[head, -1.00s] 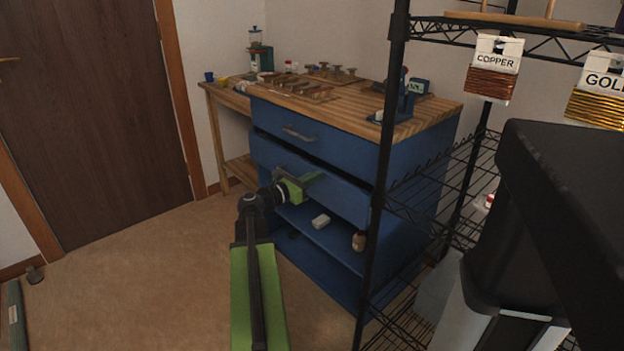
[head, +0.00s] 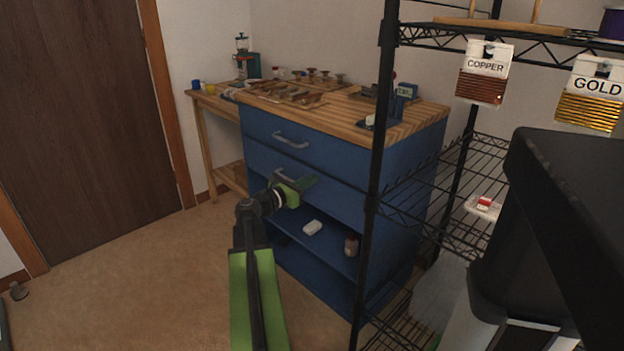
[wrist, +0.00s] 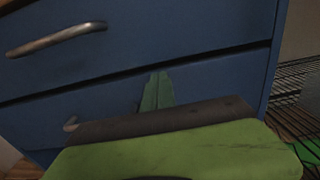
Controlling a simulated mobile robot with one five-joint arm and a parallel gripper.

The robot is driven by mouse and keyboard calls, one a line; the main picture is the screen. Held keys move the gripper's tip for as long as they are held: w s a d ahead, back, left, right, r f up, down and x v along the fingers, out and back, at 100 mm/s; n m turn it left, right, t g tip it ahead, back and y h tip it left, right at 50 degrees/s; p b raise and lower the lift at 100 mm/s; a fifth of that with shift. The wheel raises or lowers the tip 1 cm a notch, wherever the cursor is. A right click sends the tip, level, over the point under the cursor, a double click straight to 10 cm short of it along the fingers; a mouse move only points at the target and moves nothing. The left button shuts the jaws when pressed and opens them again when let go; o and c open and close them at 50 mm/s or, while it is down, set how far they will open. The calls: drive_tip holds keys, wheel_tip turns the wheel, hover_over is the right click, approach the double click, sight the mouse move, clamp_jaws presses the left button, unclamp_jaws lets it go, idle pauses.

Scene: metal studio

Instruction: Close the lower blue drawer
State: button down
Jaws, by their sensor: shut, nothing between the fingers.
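The blue cabinet (head: 410,165) has two drawers above open shelves. The lower blue drawer (head: 342,203) now looks about flush with the upper drawer (head: 318,152), with only a thin dark seam between them. Its front also fills the middle of the wrist view (wrist: 215,85); its handle (wrist: 70,124) is partly hidden by my gripper. My green gripper (head: 306,184) is shut and empty, its fingertips at the lower drawer's front, to the right of the handle. The fingertips also show in the wrist view (wrist: 157,78); I cannot tell whether they touch the front.
A black wire rack (head: 372,220) stands close at the right, with copper and gold wire spools hanging from it. A small white item (head: 312,228) and a brown bottle (head: 351,245) sit on the cabinet's shelf. Open floor (head: 140,270) lies to the left.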

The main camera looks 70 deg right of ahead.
drive_tip(key=v, duration=1.2)
drive_tip(key=shift+w, duration=0.2)
